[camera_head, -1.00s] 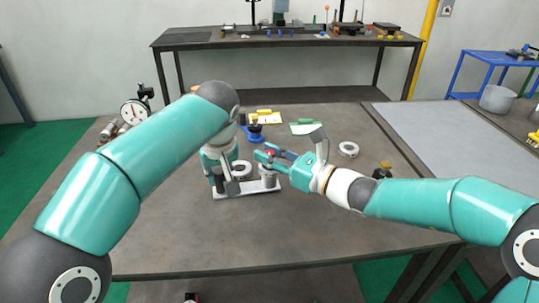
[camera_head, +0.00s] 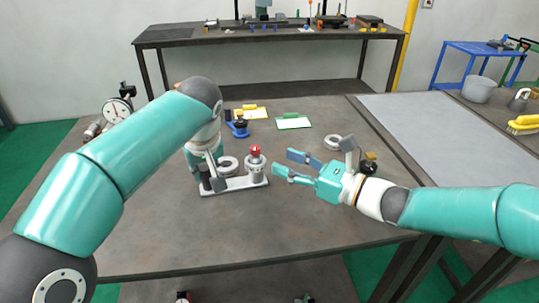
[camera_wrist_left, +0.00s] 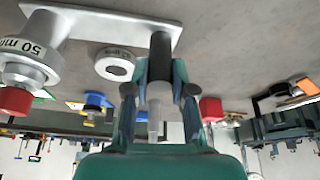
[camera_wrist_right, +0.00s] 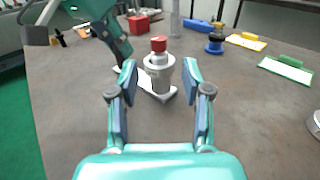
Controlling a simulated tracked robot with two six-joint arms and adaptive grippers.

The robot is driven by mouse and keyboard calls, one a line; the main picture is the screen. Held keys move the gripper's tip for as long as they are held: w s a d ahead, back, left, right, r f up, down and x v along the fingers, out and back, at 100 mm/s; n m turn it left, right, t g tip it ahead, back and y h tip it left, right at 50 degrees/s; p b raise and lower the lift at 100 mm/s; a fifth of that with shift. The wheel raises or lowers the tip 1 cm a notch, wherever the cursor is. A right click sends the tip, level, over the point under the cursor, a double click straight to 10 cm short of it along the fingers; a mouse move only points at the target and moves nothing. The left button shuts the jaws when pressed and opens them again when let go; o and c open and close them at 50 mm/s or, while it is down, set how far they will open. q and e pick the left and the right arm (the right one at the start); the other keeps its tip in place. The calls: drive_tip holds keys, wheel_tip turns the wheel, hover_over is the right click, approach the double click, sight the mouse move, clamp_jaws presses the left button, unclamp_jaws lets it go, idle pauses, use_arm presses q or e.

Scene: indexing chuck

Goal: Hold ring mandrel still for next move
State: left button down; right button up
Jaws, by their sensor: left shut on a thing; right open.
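The ring mandrel has a flat pale base plate (camera_head: 240,184) on the table. At its right end stands a metal post (camera_head: 256,172) with a red top, marked 50 mm in the left wrist view (camera_wrist_left: 38,45). A pale ring (camera_head: 228,165) is near the plate's middle and also shows in the left wrist view (camera_wrist_left: 115,66). My right gripper (camera_head: 295,166) is open and empty, apart to the right of the red-topped post. In the right wrist view that post stands beyond the open fingers (camera_wrist_right: 160,100).
Another ring (camera_head: 333,143) lies behind my right gripper. A blue object (camera_head: 238,127), a yellow-edged card (camera_head: 251,112) and a green-edged card (camera_head: 294,122) lie farther back. A dial gauge (camera_head: 117,109) stands at the left. The table's front is clear.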

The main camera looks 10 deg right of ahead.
drive_tip(key=shift+v, duration=1.65)
drive_tip(key=shift+a, duration=0.1)
use_arm(q)
drive_tip(key=c, duration=0.9)
unclamp_jaws()
